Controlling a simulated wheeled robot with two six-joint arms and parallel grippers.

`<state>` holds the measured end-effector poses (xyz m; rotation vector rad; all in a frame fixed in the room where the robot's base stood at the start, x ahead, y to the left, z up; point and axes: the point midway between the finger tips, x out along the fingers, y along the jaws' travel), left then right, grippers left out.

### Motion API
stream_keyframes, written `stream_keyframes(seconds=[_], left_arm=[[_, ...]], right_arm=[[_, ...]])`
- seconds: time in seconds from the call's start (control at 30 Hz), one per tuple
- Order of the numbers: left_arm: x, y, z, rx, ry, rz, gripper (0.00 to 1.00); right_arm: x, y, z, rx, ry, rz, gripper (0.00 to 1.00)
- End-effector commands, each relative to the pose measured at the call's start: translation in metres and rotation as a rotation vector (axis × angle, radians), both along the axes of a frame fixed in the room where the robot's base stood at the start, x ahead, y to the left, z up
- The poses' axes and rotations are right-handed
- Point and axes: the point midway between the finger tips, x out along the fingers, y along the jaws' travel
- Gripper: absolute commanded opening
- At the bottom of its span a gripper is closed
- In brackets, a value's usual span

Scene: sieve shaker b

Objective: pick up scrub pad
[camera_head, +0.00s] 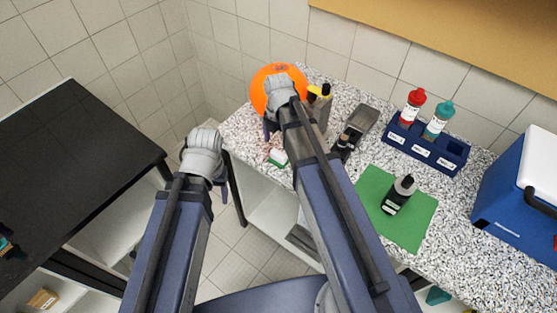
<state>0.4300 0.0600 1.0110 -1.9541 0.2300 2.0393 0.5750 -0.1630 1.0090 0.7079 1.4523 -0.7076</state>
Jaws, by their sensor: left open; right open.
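A small green and white pad (278,157), which looks like the scrub pad, lies on the speckled counter (240,133) near its front left edge. My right gripper (270,131) is over the counter, just behind the pad and apart from it in the picture. It is open, points down, and is partly hidden by its own wrist and arm. My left gripper (204,178) is open and hangs over the gap left of the counter, away from the pad. Nothing shows in either gripper.
A black table (75,170) stands left.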

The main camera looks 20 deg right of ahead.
Motion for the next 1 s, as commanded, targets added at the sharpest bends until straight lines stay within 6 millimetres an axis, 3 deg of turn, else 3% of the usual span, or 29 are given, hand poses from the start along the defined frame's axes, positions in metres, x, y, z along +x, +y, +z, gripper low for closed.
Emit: stream_keyframes(seconds=[0.07, 0.37, 0.73, 1.0], left_arm=[[0.0, 0.0, -0.012, 0.0, 0.0, 0.0, 0.62], [0.0, 0.0, -0.017, 0.0, 0.0, 0.001, 0.62], [0.0, 0.0, -0.06, 0.0, 0.0, 0.002, 0.62], [0.0, 0.0, -0.062, 0.0, 0.0, 0.002, 0.62]], right_arm=[[0.0, 0.0, -0.012, 0.0, 0.0, 0.0, 1.0], [-0.001, 0.0, -0.017, 0.0, 0.0, -0.001, 1.0], [-0.002, 0.0, -0.06, 0.0, 0.0, -0.001, 1.0], [-0.002, 0.0, -0.062, 0.0, 0.0, -0.001, 1.0]])
